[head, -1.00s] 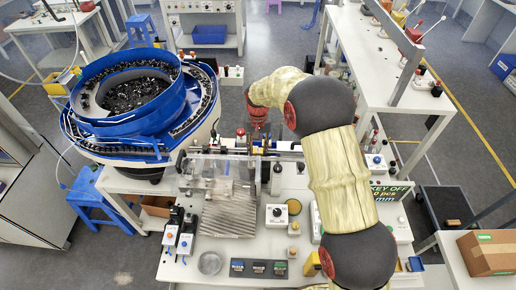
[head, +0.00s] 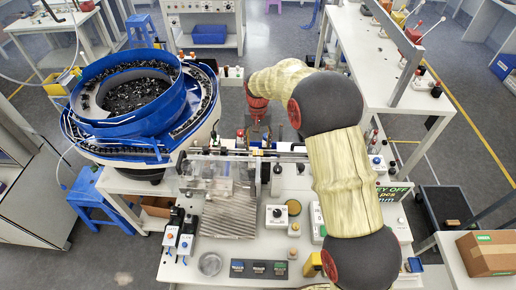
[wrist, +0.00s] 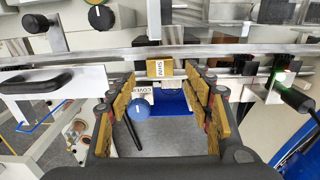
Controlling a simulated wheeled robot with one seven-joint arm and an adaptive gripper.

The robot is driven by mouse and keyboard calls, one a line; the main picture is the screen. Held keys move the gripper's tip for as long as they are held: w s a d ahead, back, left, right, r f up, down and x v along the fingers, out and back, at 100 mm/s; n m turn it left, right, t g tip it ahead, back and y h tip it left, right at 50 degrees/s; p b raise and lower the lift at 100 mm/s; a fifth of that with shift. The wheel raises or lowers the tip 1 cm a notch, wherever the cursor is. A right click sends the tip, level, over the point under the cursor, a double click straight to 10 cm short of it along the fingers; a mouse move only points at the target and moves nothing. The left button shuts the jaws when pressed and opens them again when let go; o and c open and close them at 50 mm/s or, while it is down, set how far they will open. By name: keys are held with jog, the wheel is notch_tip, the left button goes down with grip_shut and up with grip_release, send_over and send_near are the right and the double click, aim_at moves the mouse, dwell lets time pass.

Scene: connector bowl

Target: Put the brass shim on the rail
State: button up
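The brass shim (wrist: 160,68) is a small yellow block with a white label in the wrist view. It sits at the near edge of the long grey rail (wrist: 75,61), between and just beyond my fingertips. I cannot tell whether it rests on the rail or just beside it. My gripper (wrist: 159,82) is open, with one finger on each side of the shim and visible gaps. In the head view my gripper (head: 255,136) hangs behind the rail (head: 225,153) at the back of the bench. The shim is not clear there.
The blue bowl feeder (head: 130,120) stands left of the bench. A clear guard and a ribbed plate (head: 228,212) are in front of the rail. A black knob (wrist: 100,17) and a black handle (wrist: 39,82) lie near the rail in the wrist view.

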aim_at(258, 153)
notch_tip(258, 153, up, 9)
jog(key=s+d+r+t, duration=0.3)
jog(key=s+d+r, duration=0.9)
jog(key=s+r, duration=0.45)
jog(key=s+d+t, duration=0.1)
jog(key=s+d, duration=0.2)
jog(key=s, duration=0.7)
jog(key=s+d+t, duration=0.1)
jog(key=s+d, duration=0.3)
jog(key=s, duration=0.7)
jog(key=shift+s+d+f+t, duration=0.2)
jog(key=shift+s+f+t, duration=0.05)
jog(key=shift+s+t, duration=0.05)
